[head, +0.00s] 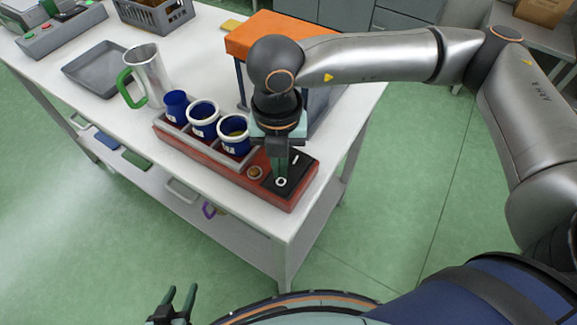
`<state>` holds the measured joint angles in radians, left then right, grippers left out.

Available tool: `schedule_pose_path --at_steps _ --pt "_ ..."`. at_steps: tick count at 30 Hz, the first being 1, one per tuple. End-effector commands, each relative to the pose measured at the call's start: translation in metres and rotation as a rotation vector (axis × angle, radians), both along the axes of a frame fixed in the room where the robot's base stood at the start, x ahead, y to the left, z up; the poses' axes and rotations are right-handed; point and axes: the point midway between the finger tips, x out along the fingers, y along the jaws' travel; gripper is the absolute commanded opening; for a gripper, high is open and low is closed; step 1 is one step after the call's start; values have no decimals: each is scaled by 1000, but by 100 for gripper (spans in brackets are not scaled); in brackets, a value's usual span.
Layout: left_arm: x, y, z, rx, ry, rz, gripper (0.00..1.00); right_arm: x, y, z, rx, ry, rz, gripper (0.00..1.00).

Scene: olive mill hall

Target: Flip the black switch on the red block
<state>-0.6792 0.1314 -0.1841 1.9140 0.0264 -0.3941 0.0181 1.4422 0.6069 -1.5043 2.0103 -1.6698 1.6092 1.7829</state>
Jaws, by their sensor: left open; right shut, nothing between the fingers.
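The red block (222,173) lies along the front edge of the white table. Its right end carries a black switch plate (305,162) with a small white mark and a white ring. My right gripper (280,178) points down over this plate, shut and empty, its fingertips at or just above the white ring. I cannot tell whether they touch. The gripper hides part of the plate, and the switch's position is unclear. My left gripper (179,300) is open and empty at the bottom of the view, low in front of the table.
A metal jug (150,75) with a green handle and a grey tray (100,69) are to the left. An orange-topped stand (262,32) rises behind my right gripper. The floor right of the table is clear.

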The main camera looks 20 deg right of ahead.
Motion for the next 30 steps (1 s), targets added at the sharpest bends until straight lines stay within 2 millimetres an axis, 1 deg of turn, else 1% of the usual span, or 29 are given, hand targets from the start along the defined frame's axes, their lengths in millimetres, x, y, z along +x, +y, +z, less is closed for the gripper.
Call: schedule_pose_path --at_steps 1,16,30 --pt "0 0 4 0 0 0 50 0 0 7 0 -1 0 0" --pt "0 0 22 0 0 0 50 0 0 45 1 0 0 0" --pt "0 0 22 0 0 0 50 0 0 47 0 1 1 0"
